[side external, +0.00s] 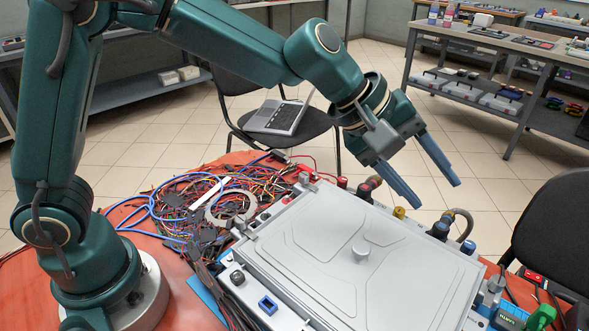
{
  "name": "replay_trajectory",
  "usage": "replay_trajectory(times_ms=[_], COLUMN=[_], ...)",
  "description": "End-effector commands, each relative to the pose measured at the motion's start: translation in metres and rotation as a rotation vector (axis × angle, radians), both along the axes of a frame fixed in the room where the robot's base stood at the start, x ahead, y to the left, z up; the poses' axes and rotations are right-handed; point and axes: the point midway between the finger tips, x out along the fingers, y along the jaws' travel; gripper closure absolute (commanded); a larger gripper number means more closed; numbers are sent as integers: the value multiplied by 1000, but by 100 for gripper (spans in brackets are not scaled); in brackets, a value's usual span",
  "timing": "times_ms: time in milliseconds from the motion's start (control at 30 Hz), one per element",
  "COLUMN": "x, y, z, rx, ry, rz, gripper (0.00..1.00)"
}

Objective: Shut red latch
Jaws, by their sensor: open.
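My gripper (436,194) is open and empty. Its two blue-grey fingers point down and right above the far edge of a grey lidded case (330,250). Several small red parts stand along that far edge: a red piece (304,178) at the left, a dark red one (342,182) in the middle, and a short dark hose with a reddish collar (375,181) just left of the fingers. I cannot tell which of them is the red latch, or whether it is open. Another dark hose (462,218) loops by blue fittings to the right of the fingers.
A tangle of wires (190,205) lies on the orange table left of the case. A yellow knob (399,212) stands near the fingertips. A green-handled part (540,318) sits at the lower right. Chairs and a workbench (485,50) stand behind.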

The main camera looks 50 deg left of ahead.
Motion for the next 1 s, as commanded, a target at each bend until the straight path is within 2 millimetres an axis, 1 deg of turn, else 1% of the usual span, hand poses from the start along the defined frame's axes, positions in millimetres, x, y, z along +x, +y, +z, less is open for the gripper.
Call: replay_trajectory(times_ms=[100, 167, 267, 300, 400, 500, 533, 600, 667, 900, 1000], x=[2, 4, 10, 13, 22, 32, 36, 36, 38, 49, 53], y=[22, 40, 76, 91, 128, 158, 165, 172, 174, 174, 174], z=[-19, -30, -46, -52, -60, -66, -68, -74, -77, -105, -113], rx=[231, 356, 558, 631, 778, 868, 875, 869, 868, 866, 866], ry=[-67, -88, -101, -99, -84, -67, -60, -42, -38, -39, -40], rz=[-213, -311, -441, -478, -536, -538, -525, -511, -506, -506, -505], gripper=[45, 45, 45, 45, 45, 45, 45, 45, 45, 45, 45])
